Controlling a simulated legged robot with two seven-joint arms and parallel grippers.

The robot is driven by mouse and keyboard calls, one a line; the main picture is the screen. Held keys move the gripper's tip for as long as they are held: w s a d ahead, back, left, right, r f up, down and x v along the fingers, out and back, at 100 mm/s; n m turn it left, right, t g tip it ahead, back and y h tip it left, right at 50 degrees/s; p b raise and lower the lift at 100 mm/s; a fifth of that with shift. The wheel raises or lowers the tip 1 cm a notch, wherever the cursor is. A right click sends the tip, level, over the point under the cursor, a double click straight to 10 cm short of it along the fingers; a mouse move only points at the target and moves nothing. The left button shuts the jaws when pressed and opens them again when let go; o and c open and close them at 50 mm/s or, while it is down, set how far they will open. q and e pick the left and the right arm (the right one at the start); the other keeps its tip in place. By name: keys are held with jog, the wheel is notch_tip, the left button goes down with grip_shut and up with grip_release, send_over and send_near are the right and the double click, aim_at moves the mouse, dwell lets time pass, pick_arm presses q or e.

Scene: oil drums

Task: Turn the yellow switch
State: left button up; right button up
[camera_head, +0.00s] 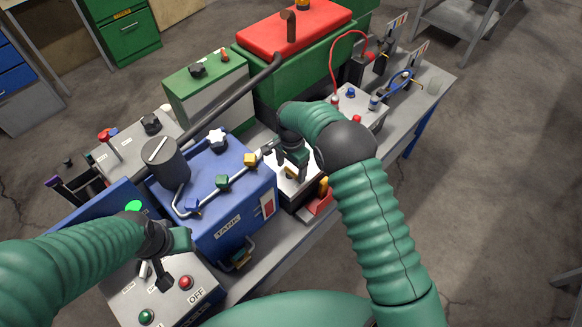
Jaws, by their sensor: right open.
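A small yellow switch (290,172) is on the pale top of a box (303,186) just right of the blue tank. My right gripper (287,157) is open and points down just above this box, close to the switch. Whether its fingers touch the switch cannot be told. My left gripper (158,268) hangs low over the control box with the OFF label, at the lower left. Its fingers are dark and small, and I cannot tell whether they are open or shut.
The blue tank (228,205) carries a pipe with blue, green and yellow valve handles (250,159). A green box with a red lid (292,27) stands behind. A control box (178,300) has red and green buttons. Instruments and cables crowd the bench's right end; floor lies beyond.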

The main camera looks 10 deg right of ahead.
jog(key=shift+f, duration=0.25)
jog(key=shift+c, duration=0.5)
jog(key=c, duration=1.3)
